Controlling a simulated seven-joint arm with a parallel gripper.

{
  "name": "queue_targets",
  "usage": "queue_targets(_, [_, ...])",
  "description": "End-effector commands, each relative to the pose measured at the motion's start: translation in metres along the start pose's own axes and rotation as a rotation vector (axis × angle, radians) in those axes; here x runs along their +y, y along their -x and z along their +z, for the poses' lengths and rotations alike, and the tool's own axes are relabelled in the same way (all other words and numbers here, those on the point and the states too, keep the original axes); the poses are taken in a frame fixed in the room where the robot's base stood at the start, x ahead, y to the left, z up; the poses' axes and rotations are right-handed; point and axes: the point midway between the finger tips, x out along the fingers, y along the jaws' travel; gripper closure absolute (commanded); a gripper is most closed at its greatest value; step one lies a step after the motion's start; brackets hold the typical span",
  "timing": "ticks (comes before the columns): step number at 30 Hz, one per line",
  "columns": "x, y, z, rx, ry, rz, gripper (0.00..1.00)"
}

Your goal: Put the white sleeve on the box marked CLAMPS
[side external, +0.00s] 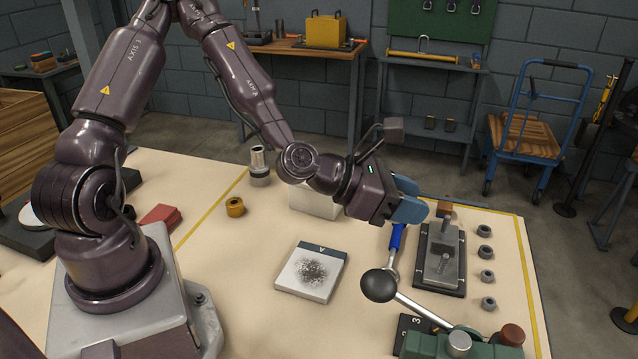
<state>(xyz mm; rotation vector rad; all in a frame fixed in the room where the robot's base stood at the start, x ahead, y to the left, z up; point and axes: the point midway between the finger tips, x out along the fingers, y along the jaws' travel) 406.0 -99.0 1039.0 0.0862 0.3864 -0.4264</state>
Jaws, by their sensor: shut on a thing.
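My gripper (425,202) is at the right of centre, with blue fingers pointing right, above the far part of the table near a grey fixture. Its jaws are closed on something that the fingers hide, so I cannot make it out. I cannot make out a sleeve for certain, and no lettering CLAMPS is readable.
The grey fixture (441,268) lies on a dark plate, with several dark nuts (486,253) to its right. A blue-handled tool (397,238) is below my gripper.

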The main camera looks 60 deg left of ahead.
Motion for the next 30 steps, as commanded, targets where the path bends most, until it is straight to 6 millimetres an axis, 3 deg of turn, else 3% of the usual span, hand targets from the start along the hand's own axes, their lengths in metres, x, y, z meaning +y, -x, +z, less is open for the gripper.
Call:
queue_targets(1, [0.028, -0.004, -0.007, 0.001, 0.037, 0.089, 0.90])
queue_targets(7, [0.134, 0.003, -0.038, -0.001, 0.179, 0.437, 0.90])
queue_targets(12, [0.216, 0.031, -0.066, -0.002, 0.295, 0.724, 0.90])
queue_targets(15, [0.254, 0.052, -0.078, -0.004, 0.355, 0.870, 0.90])
queue_targets(21, [0.300, 0.087, -0.088, -0.006, 0.442, 1.076, 0.90])
queue_targets(25, [0.304, 0.091, -0.092, -0.001, 0.466, 1.120, 0.90])
queue_targets(30, [0.304, 0.082, -0.116, 0.002, 0.468, 1.127, 0.90])
